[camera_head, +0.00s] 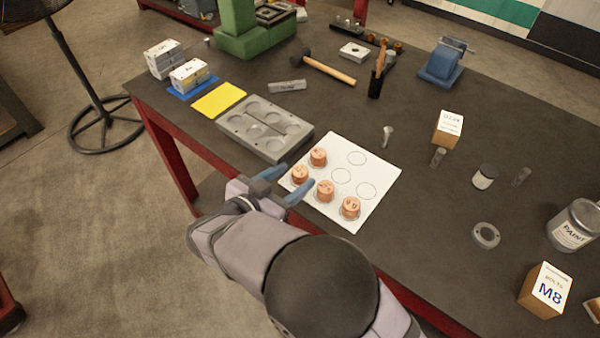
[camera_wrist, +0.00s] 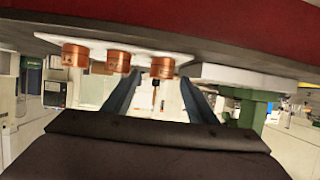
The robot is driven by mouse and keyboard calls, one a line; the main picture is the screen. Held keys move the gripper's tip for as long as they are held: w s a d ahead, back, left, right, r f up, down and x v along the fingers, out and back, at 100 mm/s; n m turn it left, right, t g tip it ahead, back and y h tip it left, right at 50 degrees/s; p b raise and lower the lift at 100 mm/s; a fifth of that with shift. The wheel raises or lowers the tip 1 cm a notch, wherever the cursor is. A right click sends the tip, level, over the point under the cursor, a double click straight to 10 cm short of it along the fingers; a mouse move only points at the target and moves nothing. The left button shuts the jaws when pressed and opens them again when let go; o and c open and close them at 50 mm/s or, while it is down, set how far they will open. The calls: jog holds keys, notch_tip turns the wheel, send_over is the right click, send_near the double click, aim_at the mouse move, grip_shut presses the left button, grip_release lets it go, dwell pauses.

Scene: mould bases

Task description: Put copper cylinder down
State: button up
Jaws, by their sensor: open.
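Several copper cylinders stand upright on a white sheet (camera_head: 377,209) with printed circles. They are the back one (camera_head: 318,156), the left one (camera_head: 300,174), the middle one (camera_head: 325,191) and the front right one (camera_head: 350,207). My gripper (camera_head: 299,177) is open at the sheet's left edge, its blue fingers on either side of the left cylinder. In the wrist view, which looks upside down, one copper cylinder (camera_wrist: 162,67) shows between the fingertips and others show to the left. I see no finger clearly touching it. Three circles on the sheet are bare.
A grey mould block (camera_head: 265,128) with round recesses lies just behind the sheet, by a yellow sheet (camera_head: 219,100). A bolt (camera_head: 387,136) stands behind the sheet's right side. A white-and-wood box (camera_head: 448,128) stands farther right.

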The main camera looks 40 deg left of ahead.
aim_at(302, 169)
jog(key=shift+r+p+x, duration=0.2)
jog(key=shift+p+x, duration=0.35)
jog(key=shift+x, duration=1.65)
jog(key=shift+w+a, duration=0.1)
jog(key=shift+c, duration=0.7)
grip_shut()
jog(key=shift+r, duration=0.15)
notch_tip(302, 169, up, 10)
jog(key=shift+f+b, duration=0.1)
jog(key=shift+b, duration=0.5)
